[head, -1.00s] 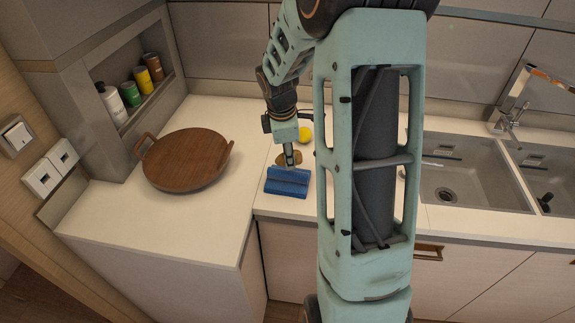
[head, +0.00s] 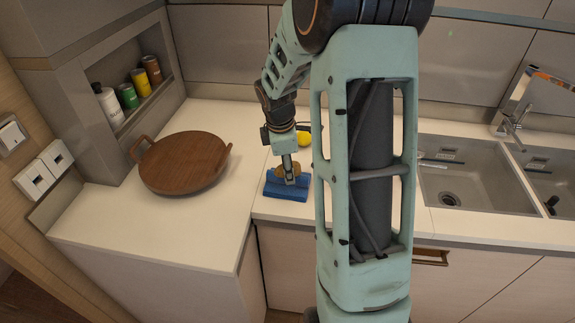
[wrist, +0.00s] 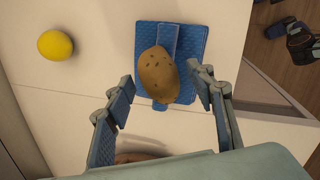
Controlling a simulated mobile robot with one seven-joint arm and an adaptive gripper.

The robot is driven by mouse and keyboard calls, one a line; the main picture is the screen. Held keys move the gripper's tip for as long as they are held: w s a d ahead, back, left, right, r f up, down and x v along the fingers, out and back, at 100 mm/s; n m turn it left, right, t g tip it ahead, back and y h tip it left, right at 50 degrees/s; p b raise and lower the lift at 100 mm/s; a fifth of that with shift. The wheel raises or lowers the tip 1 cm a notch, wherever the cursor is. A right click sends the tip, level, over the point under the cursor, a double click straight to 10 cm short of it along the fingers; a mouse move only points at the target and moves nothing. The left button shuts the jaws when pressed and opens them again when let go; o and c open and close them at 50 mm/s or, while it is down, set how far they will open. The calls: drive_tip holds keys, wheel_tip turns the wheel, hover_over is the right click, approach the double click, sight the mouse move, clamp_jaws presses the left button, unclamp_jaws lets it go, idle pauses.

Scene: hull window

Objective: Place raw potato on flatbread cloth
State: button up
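The raw potato (wrist: 158,75) is brown with dark spots. In the wrist view it lies over the blue flatbread cloth (wrist: 190,45), near the cloth's lower edge, and seems to rest on it. In the head view the cloth (head: 284,194) lies at the counter's front edge, and the potato (head: 301,169) is partly hidden by my gripper (head: 290,180). In the wrist view my gripper (wrist: 162,88) is open, with one finger on each side of the potato and visible gaps between.
A yellow lemon (head: 304,140) lies behind the cloth and also shows in the wrist view (wrist: 55,45). A round wooden pan (head: 185,162) stands to the left. Bottles (head: 128,96) fill a wall niche. A sink (head: 450,195) is at the right. Counter between pan and cloth is clear.

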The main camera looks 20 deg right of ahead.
drive_tip(key=shift+r, duration=0.65)
drive_tip(key=v, duration=1.1)
drive_tip(key=shift+a, duration=0.1)
